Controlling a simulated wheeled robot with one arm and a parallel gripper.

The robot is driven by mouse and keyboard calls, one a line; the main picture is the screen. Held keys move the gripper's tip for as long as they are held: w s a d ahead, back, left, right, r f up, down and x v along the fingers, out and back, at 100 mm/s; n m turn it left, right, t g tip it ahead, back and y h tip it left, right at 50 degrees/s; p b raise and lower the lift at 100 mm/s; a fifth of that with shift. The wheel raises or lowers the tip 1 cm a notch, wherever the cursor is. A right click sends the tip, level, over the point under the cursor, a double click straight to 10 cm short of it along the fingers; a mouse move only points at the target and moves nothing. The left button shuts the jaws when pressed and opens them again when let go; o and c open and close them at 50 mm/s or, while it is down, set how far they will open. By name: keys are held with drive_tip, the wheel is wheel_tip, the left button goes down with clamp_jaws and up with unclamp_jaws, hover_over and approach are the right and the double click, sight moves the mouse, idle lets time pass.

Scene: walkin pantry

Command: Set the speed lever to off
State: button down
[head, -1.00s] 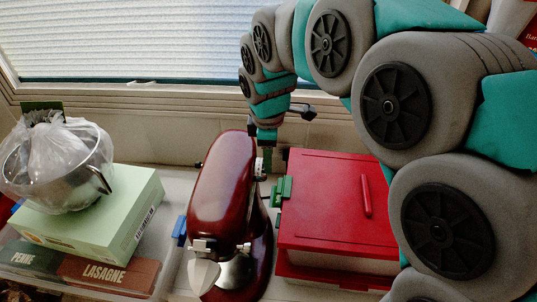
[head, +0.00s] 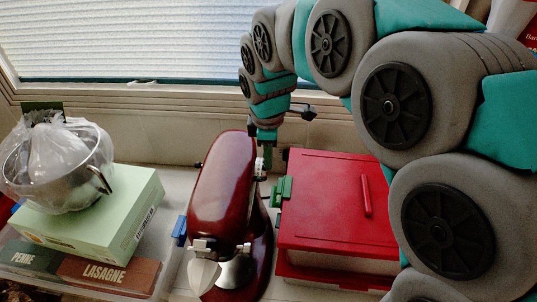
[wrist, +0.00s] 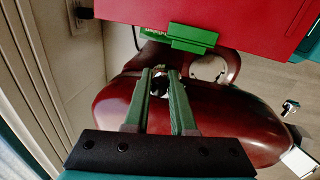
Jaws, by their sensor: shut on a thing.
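The dark red stand mixer (head: 222,185) stands upright on the counter, its head toward the front. It also fills the middle of the wrist view (wrist: 225,118). My gripper (head: 267,160) points down at the mixer's right side in the head view. In the wrist view, its green fingers (wrist: 162,74) are shut on the small dark speed lever (wrist: 160,83) on the side of the mixer. The fingers partly hide the lever, and its exact setting cannot be read.
A red lidded box (head: 330,205) with a green latch (head: 281,191) stands close right of the mixer. At left, a pale green box (head: 90,215) bears a bagged metal bowl (head: 98,165). A window (head: 150,40) is behind.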

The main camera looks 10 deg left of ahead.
drive_tip(key=shift+w+r+g+p, duration=0.15)
drive_tip(key=shift+w+g+p, duration=0.15)
drive_tip(key=shift+p, duration=0.2)
idle(0.3)
drive_tip(key=shift+w+f+g+p, duration=0.3)
drive_tip(key=shift+w+g+p, duration=0.15)
drive_tip(key=shift+g+p, duration=0.6)
drive_tip(key=shift+w+f+g+p, duration=0.25)
drive_tip(key=shift+w+g+p, duration=0.25)
drive_tip(key=shift+g+p, duration=0.55)
drive_tip(key=shift+w+f+g+p, duration=0.4)
drive_tip(key=shift+g+p, duration=0.4)
drive_tip(key=shift+g, duration=0.4)
drive_tip(key=c, duration=0.7)
unclamp_jaws()
drive_tip(key=shift+a, duration=0.1)
drive_tip(key=shift+c, duration=0.2)
drive_tip(key=shift+r, duration=0.1)
drive_tip(key=shift+r, duration=0.1)
